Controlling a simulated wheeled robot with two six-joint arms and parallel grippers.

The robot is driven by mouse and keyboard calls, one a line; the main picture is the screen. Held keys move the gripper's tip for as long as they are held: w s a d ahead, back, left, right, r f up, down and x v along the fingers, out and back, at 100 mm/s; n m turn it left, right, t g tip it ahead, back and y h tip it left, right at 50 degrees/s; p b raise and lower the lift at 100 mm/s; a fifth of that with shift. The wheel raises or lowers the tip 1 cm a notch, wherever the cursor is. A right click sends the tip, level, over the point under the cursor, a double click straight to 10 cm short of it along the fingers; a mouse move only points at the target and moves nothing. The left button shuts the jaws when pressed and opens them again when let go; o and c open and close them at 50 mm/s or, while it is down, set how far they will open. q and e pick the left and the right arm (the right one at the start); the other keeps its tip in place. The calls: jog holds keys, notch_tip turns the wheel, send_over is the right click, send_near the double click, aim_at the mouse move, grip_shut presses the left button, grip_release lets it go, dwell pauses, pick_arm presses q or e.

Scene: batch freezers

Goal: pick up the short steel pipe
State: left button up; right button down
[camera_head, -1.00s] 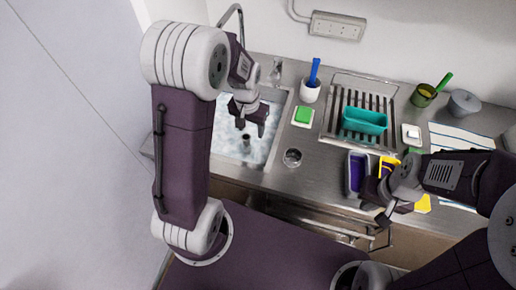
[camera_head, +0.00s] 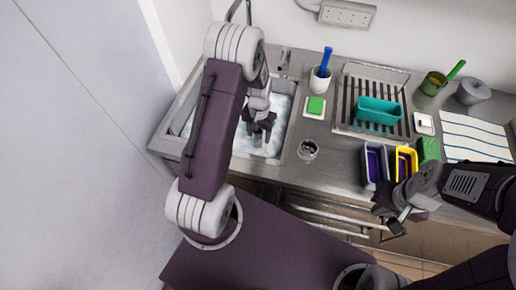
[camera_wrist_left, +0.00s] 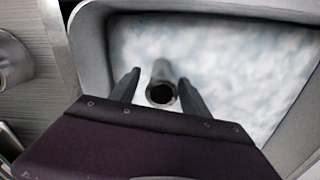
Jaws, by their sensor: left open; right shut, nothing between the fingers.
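The short steel pipe (camera_wrist_left: 161,85) stands upright in the sink, its dark open end facing the left wrist camera. My left gripper (camera_wrist_left: 155,86) is open, with one finger on each side of the pipe; I cannot tell whether either finger touches it. In the head view my left gripper (camera_head: 260,130) hangs over the foamy water of the sink (camera_head: 286,128), and the pipe is mostly hidden by the fingers there. My right gripper (camera_head: 392,222) is shut and empty in front of the counter's edge at the right.
On the counter are a drain rack (camera_head: 351,100) with a teal tub (camera_head: 378,111), a white cup (camera_head: 319,82) with a blue handle, a green sponge (camera_head: 316,105) and a glass (camera_head: 308,150). Purple and yellow containers (camera_head: 374,165) stand near the right gripper. Sink walls surround my left gripper.

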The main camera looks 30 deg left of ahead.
pick_arm(q)
jog(key=f, duration=0.4)
jog(key=shift+s+f, duration=0.1)
jog(key=shift+s, duration=0.2)
jog(key=shift+a+f, duration=0.15)
jog(key=shift+f, duration=0.05)
jog(key=c, duration=1.2)
jog(key=shift+o, duration=0.2)
notch_tip(320, 180, up, 10)
jog(key=shift+r, duration=0.1)
